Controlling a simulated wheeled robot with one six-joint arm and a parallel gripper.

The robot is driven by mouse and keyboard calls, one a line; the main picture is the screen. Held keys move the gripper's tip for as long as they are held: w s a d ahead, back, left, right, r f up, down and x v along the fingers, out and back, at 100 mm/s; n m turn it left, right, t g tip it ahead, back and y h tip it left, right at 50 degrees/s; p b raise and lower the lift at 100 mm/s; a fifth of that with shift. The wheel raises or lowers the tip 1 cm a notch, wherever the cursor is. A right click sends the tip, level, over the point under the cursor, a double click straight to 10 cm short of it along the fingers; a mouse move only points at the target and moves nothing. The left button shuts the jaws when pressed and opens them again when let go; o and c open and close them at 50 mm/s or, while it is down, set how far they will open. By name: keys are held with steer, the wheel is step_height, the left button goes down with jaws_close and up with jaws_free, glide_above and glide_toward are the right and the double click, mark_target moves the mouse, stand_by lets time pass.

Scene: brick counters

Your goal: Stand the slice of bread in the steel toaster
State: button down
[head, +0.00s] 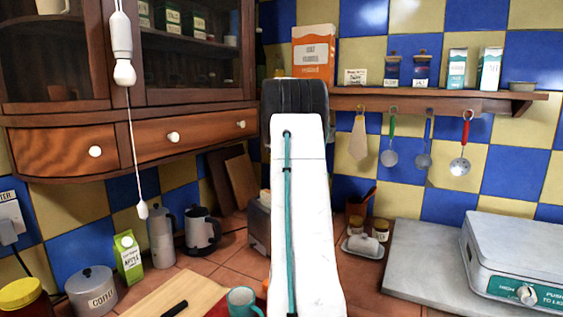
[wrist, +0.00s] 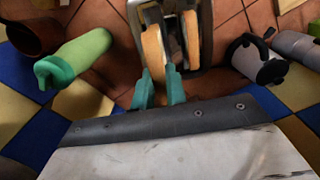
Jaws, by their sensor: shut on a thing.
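In the wrist view my gripper (wrist: 160,90) has its green fingers shut on a slice of bread (wrist: 153,52), seen edge-on. The slice is over or in one slot of the steel toaster (wrist: 206,35); I cannot tell how deep it sits. A second tan slice (wrist: 192,40) shows in the other slot. In the head view the toaster (head: 259,215) is partly hidden behind my white arm, and the gripper and the held slice are out of sight.
A green bottle (wrist: 80,55) stands on one side of the toaster in the wrist view, and a steel jug (wrist: 255,60) with a black handle on the other. The jug (head: 202,230) and a moka pot (head: 161,238) also show in the head view.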

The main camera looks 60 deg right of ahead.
steer(key=shift+f, duration=3.25)
steer(key=c, duration=1.3)
jaws_free()
steer(key=shift+c, duration=0.2)
step_height(320, 180, up, 8)
steer(key=shift+f, duration=0.1)
